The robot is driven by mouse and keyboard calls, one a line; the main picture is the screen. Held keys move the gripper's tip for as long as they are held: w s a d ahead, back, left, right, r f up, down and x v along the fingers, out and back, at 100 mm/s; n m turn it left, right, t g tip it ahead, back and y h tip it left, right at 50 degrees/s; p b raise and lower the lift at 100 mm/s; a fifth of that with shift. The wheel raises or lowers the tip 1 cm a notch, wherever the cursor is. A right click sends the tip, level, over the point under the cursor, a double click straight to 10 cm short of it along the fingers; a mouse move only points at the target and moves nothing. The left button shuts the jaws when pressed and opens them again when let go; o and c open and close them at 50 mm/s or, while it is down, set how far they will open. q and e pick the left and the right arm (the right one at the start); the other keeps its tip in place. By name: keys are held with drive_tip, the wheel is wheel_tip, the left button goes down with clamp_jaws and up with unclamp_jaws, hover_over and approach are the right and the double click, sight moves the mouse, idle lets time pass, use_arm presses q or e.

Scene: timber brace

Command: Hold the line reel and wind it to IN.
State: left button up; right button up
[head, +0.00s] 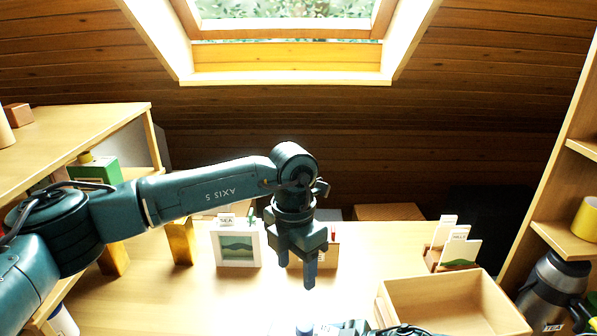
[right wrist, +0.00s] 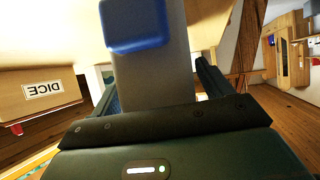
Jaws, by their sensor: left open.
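My left gripper (head: 297,270) hangs fingers down over the middle of the table in the head view. Its two fingers are apart with nothing seen between them. In the right wrist view, a grey body with a blue end (right wrist: 150,75) stands between the fingers of my right gripper (right wrist: 156,72). Whether the fingers press on it is unclear. In the head view a small blue-topped thing (head: 305,328) and dark parts show at the bottom edge, cut off. I cannot make out for sure which thing is the line reel, and no IN mark is readable.
A framed picture (head: 238,246) stands behind my left gripper. An open wooden box (head: 450,290) and a card holder (head: 455,252) are at the right. A flask (head: 552,285) stands near the right shelf. A box marked DICE (right wrist: 40,92) shows in the right wrist view.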

drive_tip(key=shift+o, duration=0.7)
drive_tip(key=shift+d, duration=0.1)
